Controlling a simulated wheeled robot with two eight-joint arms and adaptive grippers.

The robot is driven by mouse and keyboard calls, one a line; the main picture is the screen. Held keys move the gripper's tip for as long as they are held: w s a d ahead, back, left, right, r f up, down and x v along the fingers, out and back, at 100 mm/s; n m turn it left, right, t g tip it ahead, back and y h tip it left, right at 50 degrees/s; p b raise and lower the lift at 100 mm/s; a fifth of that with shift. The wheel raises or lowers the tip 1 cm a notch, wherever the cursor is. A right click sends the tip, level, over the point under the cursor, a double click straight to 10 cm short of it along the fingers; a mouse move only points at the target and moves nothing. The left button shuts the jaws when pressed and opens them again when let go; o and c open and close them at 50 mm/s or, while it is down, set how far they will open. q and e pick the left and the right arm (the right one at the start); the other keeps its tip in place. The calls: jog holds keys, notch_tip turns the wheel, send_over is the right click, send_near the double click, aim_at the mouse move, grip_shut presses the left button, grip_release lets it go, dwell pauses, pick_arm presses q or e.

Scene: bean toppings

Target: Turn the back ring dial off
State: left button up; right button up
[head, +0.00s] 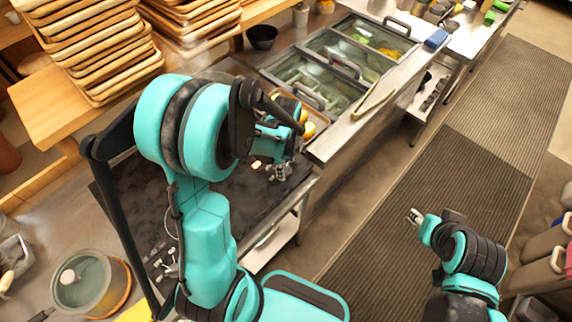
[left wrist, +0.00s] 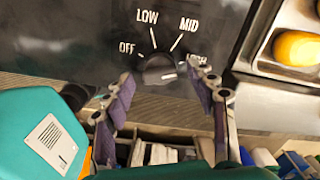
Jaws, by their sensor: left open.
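The dial (left wrist: 160,70) is a dark round knob on a black panel in the left wrist view. White labels OFF, LOW and MID run around it, and a label at its right is partly hidden by a finger. Its exact setting is hard to tell. My left gripper (left wrist: 160,76) is open, with one finger on each side of the dial; contact is not clear. In the head view my left gripper (head: 278,172) is over the far end of the dark cooktop (head: 130,222). My right gripper (head: 415,216) hangs over the floor, small, its jaws unclear.
A pot (head: 88,285) stands at the lower left. Stacked wooden trays (head: 105,60) and a black bowl (head: 262,37) are behind. Lidded food bins (head: 315,85) sit in the counter beyond the cooktop. The matted aisle (head: 440,170) at the right is open floor.

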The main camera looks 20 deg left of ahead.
pick_arm(q)
jog(key=c, duration=1.2)
jog(key=shift+o, duration=0.2)
